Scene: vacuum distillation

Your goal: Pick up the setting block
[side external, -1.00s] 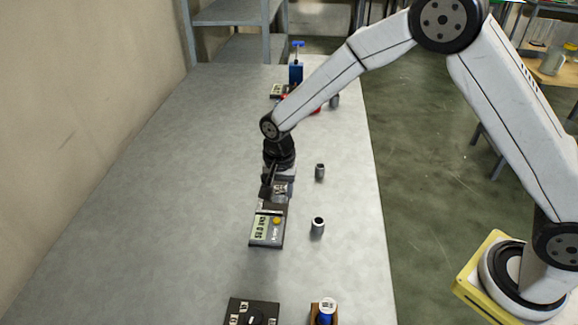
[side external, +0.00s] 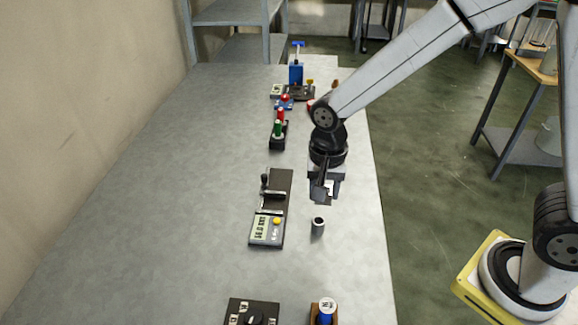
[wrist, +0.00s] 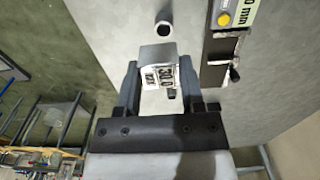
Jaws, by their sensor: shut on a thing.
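The setting block (wrist: 155,53) is a grey block with a white label reading about "30.0 mm". In the wrist view it sits between the two fingers of my gripper (wrist: 158,78), which is shut on it. In the side view my gripper (side external: 322,193) points down at the right of the gauge, with the block partly hidden by the fingers. The dark gauge (side external: 282,182) has a lever, a display and a yellow button; it also shows in the wrist view (wrist: 222,45).
A small hollow grey cylinder (side external: 318,226) stands in front of my gripper. A black labelled box (side external: 262,306) and a blue-and-white item in a wooden holder (side external: 326,310) are at the near edge. Red and green handled parts (side external: 279,122) stand behind. The left table area is clear.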

